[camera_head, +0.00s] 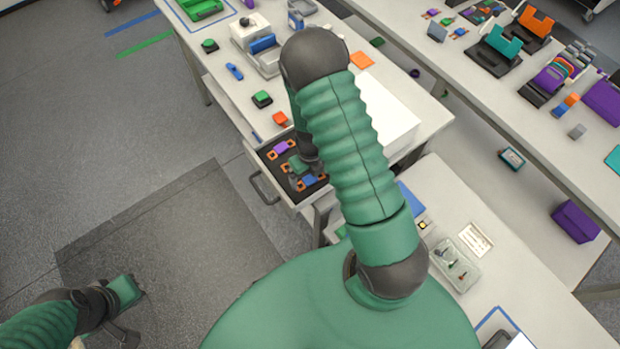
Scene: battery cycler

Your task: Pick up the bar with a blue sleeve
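An open drawer (271,173) with a dark lining sticks out from the front of the table. In it lie several small bars with orange ends. One has a blue sleeve (310,181), partly covered by my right gripper. Another has a purple sleeve (281,147). My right gripper (299,166) is low over the drawer, close above and left of the blue-sleeved bar. Its fingers are too small and hidden to tell if they are open or touch the bar. My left gripper (130,314) is over the floor at lower left, far from the drawer.
The drawer handle (262,188) juts toward the floor. The table (222,95) behind holds a green button box (262,98) and a blue object (235,71). A second table (455,70) runs along the right. Floor at left is clear.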

